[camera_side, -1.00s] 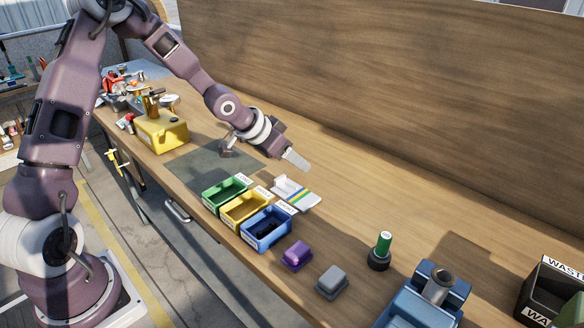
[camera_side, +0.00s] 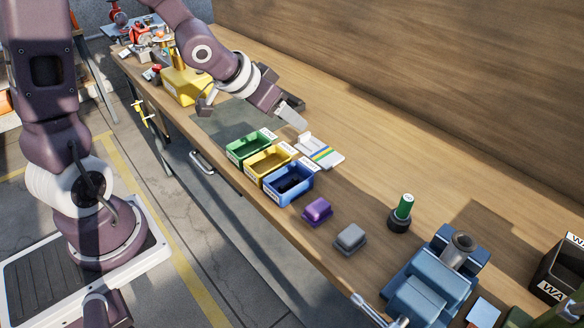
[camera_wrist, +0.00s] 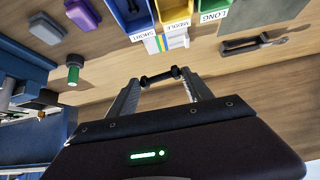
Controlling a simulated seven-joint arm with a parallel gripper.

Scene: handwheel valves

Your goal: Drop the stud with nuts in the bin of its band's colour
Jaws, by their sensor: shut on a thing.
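My gripper (camera_wrist: 160,82) is shut on a dark stud with nuts (camera_wrist: 160,76), which spans between the fingertips in the wrist view. I cannot make out a coloured band on it. In the side view my gripper (camera_side: 291,117) is above the bench, just behind the bins, and the stud cannot be made out. Three open bins stand in a row: green (camera_side: 247,148), yellow (camera_side: 268,162) and blue (camera_side: 289,184). In the wrist view their labels read LONG for green (camera_wrist: 207,5), MIDDLE for yellow (camera_wrist: 173,12) and SHORT for blue (camera_wrist: 136,22).
A purple block (camera_side: 317,211), grey block (camera_side: 350,239), green cylinder on a black base (camera_side: 402,208), blue vise (camera_side: 430,285) and waste box (camera_side: 560,272) stand right. A yellow block (camera_side: 186,84) is left.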

